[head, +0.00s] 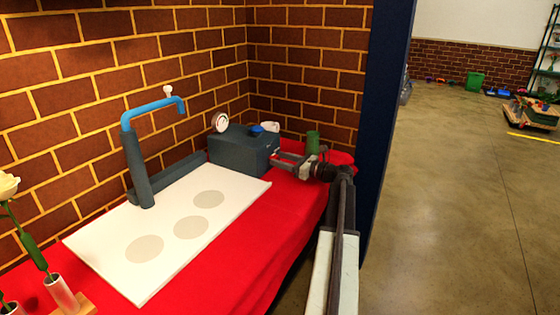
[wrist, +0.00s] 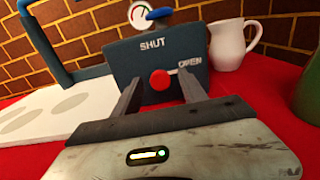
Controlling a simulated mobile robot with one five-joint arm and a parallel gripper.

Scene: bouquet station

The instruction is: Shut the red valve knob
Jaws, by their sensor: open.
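The red valve knob (wrist: 160,80) is on the front of a dark blue-grey box (wrist: 146,58), marked SHUT above and OPEN at upper right. A pale pointer beside the knob points right, toward OPEN. In the head view the box (head: 232,149) stands at the back of the red table, and its knob is hidden. My gripper (wrist: 160,75) is open, its two fingers one on each side of the knob in the picture. I cannot tell whether they touch it. The gripper also shows in the head view (head: 280,160), close to the front of the box.
A white pitcher (wrist: 228,46) stands right of the box, with a green container (wrist: 309,90) nearer on the right. A gauge (head: 220,122) and a blue handle (head: 256,128) are on the box. A blue tap (head: 152,109) stands by the white board (head: 168,253). Flowers are at left.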

